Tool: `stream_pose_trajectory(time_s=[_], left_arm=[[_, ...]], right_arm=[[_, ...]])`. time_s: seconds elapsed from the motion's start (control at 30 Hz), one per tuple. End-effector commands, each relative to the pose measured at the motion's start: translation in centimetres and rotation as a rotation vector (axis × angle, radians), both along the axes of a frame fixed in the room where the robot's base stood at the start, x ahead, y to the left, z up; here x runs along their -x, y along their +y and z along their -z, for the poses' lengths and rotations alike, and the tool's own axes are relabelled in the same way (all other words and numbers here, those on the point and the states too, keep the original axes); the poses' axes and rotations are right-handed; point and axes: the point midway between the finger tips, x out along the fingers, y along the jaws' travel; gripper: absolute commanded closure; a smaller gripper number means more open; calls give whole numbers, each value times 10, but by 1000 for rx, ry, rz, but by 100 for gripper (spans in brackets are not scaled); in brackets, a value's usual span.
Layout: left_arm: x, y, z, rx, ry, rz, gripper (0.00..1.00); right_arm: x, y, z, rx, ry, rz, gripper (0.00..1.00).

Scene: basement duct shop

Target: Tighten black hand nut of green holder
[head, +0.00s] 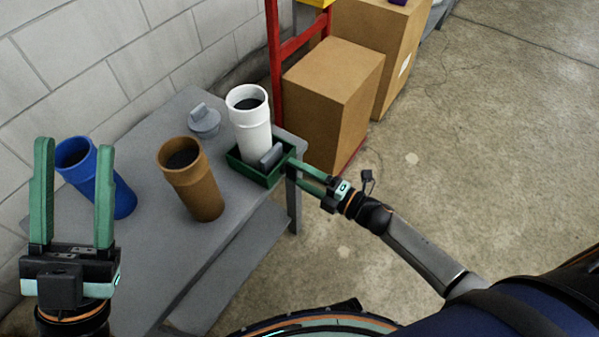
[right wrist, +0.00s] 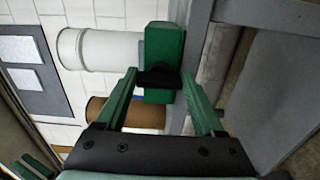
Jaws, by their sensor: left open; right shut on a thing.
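The green holder (head: 243,172) is a low box at the right end of the grey table, with a white pipe (head: 249,120) standing in it and a grey block (head: 271,156) beside the pipe. In the right wrist view, the holder (right wrist: 164,48) has the black hand nut (right wrist: 158,79) on its face. My right gripper (head: 295,172) reaches the holder from the right and is shut on the nut, its fingers on either side. The head view does not show the nut clearly. My left gripper (head: 74,160) is open and empty, in front of the blue pipe.
A blue pipe (head: 122,197) and a brown pipe (head: 191,182) stand on the table (head: 160,245), with a grey cap (head: 204,121) behind. Cardboard boxes (head: 330,95) and a red frame (head: 274,60) stand beyond the holder. The floor at right is clear.

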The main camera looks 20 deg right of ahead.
Motion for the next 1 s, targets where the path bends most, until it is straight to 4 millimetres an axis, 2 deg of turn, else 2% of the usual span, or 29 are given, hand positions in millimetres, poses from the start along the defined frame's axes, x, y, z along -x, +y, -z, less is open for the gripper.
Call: stream_pose_trajectory(time_s=[0.07, 0.1, 0.33, 0.67, 0.87, 0.93, 1.0], left_arm=[[0, 0, 0, -1, 0, -1, 50], [0, 0, 0, 0, -1, 0, 50], [0, 0, -1, -5, -5, 2, 50], [0, -1, -2, -8, -5, 4, 50], [-4, 0, -4, -10, 17, -4, 50], [-18, 3, 14, -7, 104, -25, 50], [-26, 4, 24, -5, 157, -36, 50]], right_arm=[[0, 0, 0, -4, 3, 0, 86], [0, 0, 0, -4, 3, 0, 28], [0, 0, 0, -2, 2, 0, 2], [4, -3, 0, 0, 1, 1, 0], [29, -22, 0, 0, 5, 2, 0], [42, -32, 0, 2, 5, 1, 0], [54, -42, 0, 1, 7, 1, 0]])
